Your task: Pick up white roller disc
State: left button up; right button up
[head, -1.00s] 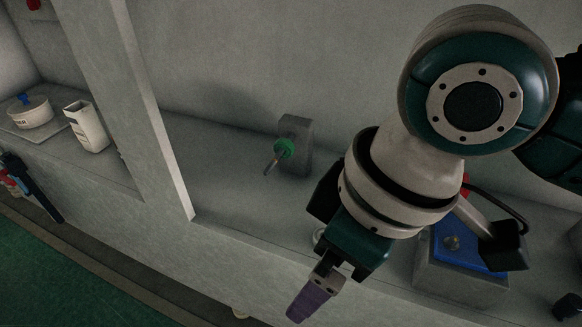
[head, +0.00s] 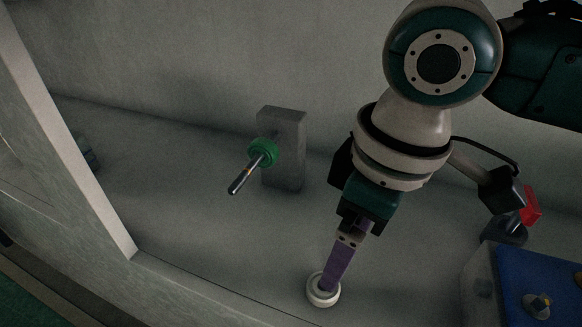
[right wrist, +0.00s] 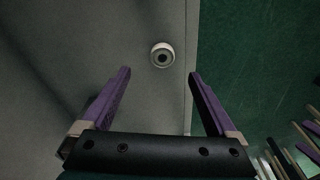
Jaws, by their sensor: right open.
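The white roller disc (head: 323,296) is a small round ring with a dark centre, lying on the grey counter near its front edge. It also shows in the right wrist view (right wrist: 162,55), ahead of the fingertips and roughly between their lines. My right gripper (head: 328,284) has purple fingers and appears just over the disc in the head view, covering part of it. In the right wrist view the fingers (right wrist: 160,73) are spread wide with nothing between them. My left gripper is not in view.
A grey block (head: 286,150) with a green disc (head: 264,152) on a metal rod stands at the back. A blue-topped box (head: 545,285) is at the right, with a red part (head: 531,205) behind it. A pale post (head: 75,150) stands left. The counter's middle is clear.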

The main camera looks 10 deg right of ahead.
jog(key=b, duration=0.2)
send_over(334, 294)
notch_tip(334, 294, down, 4)
jog(key=shift+d+f, duration=0.1)
jog(key=shift+f, duration=0.35)
jog(key=f+b, duration=0.1)
jog(key=w+f+b, duration=0.1)
jog(key=f, duration=0.1)
jog(key=a+f+b, duration=0.1)
jog(key=shift+w+f, duration=0.15)
jog(key=shift+f, duration=0.3)
jog(key=c, duration=1.4)
jog(key=shift+c, duration=0.2)
